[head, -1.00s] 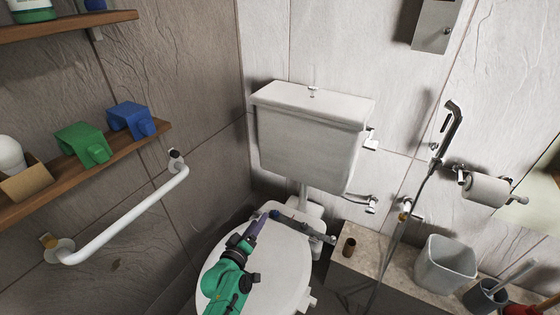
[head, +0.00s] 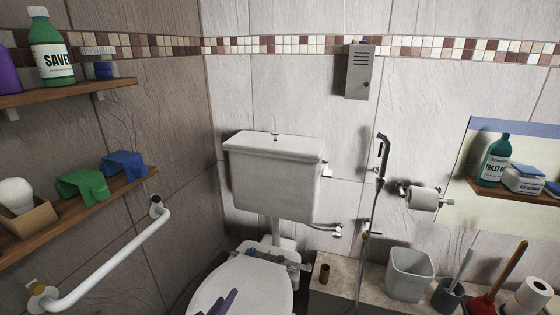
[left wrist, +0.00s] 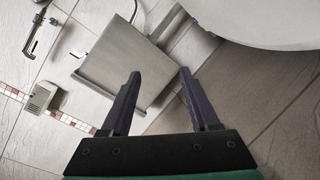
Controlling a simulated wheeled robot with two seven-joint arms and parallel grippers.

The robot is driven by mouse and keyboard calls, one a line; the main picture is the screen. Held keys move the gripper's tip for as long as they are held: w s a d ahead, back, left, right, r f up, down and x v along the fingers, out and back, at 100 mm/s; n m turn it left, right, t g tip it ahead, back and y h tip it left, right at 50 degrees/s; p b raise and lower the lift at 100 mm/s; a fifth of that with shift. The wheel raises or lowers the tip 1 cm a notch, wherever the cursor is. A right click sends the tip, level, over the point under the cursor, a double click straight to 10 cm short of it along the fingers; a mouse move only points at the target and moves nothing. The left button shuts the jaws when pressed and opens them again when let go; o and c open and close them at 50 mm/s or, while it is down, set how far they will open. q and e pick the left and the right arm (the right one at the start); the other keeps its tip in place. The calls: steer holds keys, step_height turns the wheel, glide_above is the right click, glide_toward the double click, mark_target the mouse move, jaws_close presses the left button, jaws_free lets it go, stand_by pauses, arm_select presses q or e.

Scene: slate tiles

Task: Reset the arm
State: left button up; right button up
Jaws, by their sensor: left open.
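My left gripper (left wrist: 160,100) is open and empty in the left wrist view, its two dark fingers spread wide. In the head view only the dark tip of the left gripper (head: 228,302) shows at the bottom edge, in front of the closed white toilet lid (head: 250,283). The white cistern (head: 272,180) stands against the back wall, and it also shows beyond the fingers in the left wrist view (left wrist: 125,60). My right gripper is not in view.
A white grab rail (head: 110,262) runs along the left wall below a wooden shelf (head: 75,222). At right, a stone ledge (head: 345,285) holds a grey bin (head: 410,275), a toilet brush and a plunger. A shower hose hangs above the ledge.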

arm_select(q)
steer(key=s+a+m+g+y, duration=0.1)
steer(key=s+a+m+g, duration=0.2)
steer(key=s, duration=0.4)
steer(key=s+a+r+m+g+y, duration=0.1)
steer(key=s+a+m+g, duration=0.1)
steer(key=s+g, duration=0.35)
steer(key=s+a+m+g+y, duration=0.2)
steer(key=s+m, duration=0.1)
steer(key=s, duration=0.6)
step_height(320, 180, down, 19)
steer(key=s+g+p, duration=0.2)
steer(key=s+p, duration=0.1)
steer(key=p, duration=0.2)
steer(key=s+a+f+p, duration=0.1)
steer(key=s+f, duration=0.4)
steer(key=s, duration=0.3)
steer(key=s+a+f+p, duration=0.2)
steer(key=s+f, duration=0.3)
steer(key=s, duration=0.3)
steer(key=shift+s+a+g, duration=0.15)
steer(key=shift+a+g, duration=0.05)
steer(key=shift+g, duration=0.25)
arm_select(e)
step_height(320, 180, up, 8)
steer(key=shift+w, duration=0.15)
